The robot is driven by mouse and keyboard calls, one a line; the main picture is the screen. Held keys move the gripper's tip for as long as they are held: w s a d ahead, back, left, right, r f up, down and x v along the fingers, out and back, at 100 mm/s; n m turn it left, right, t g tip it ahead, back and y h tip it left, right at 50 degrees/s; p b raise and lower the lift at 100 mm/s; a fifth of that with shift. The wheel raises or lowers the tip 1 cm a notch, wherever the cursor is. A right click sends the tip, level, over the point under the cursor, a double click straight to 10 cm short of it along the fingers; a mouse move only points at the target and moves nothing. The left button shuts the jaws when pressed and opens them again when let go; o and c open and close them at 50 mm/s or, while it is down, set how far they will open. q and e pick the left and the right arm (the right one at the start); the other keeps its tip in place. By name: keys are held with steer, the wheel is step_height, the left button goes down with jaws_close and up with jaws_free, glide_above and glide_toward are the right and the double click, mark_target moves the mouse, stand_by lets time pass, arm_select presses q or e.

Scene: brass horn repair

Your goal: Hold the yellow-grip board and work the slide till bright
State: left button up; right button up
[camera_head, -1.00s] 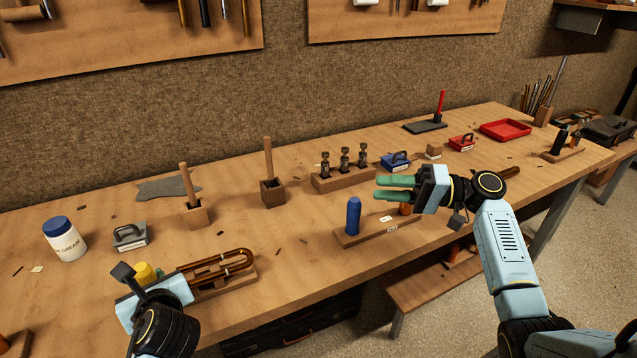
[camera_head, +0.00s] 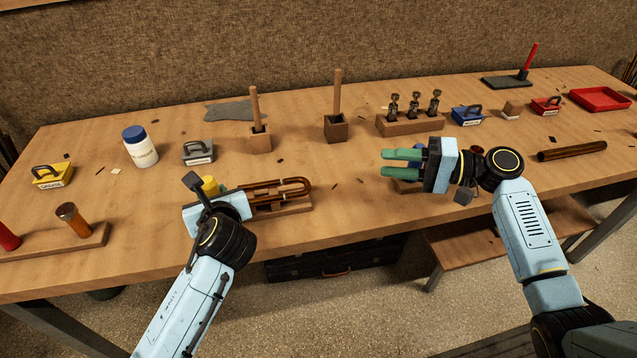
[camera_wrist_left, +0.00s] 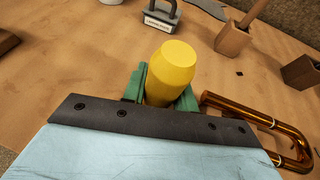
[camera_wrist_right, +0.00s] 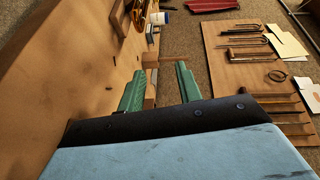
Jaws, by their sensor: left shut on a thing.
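The yellow grip (camera_head: 209,186) stands at the left end of a small wooden board (camera_head: 292,207). My left gripper (camera_head: 222,200) is around it, and the left wrist view shows the yellow grip (camera_wrist_left: 172,72) between the green fingers. The copper-coloured, U-shaped slide (camera_head: 300,186) lies along the board, its bend to the right; it also shows in the left wrist view (camera_wrist_left: 285,132). My right gripper (camera_head: 403,162) is open and empty, apart from the slide to its right. It partly hides a blue-handled thing on a wooden stand.
Behind the board are a grey block tool (camera_head: 198,152), a white jar (camera_head: 140,148) and two wooden holders with upright sticks (camera_head: 260,140). A yellow block tool (camera_head: 50,176) is at left. A dark rod (camera_head: 572,151) lies at right. Bare bench separates the slide and right gripper.

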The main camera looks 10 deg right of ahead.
steer(key=shift+g, duration=0.4)
steer(key=a+f, duration=0.2)
steer(key=s+a+f, duration=0.1)
steer(key=a, duration=0.1)
steer(key=shift+s+a+f, duration=0.1)
steer(key=shift+a+f, duration=0.05)
steer(key=shift+f, duration=0.2)
steer(key=x, duration=1.1)
steer(key=shift+a+f, duration=0.2)
steer(key=shift+f, duration=0.15)
steer(key=shift+c, duration=0.2)
jaws_close()
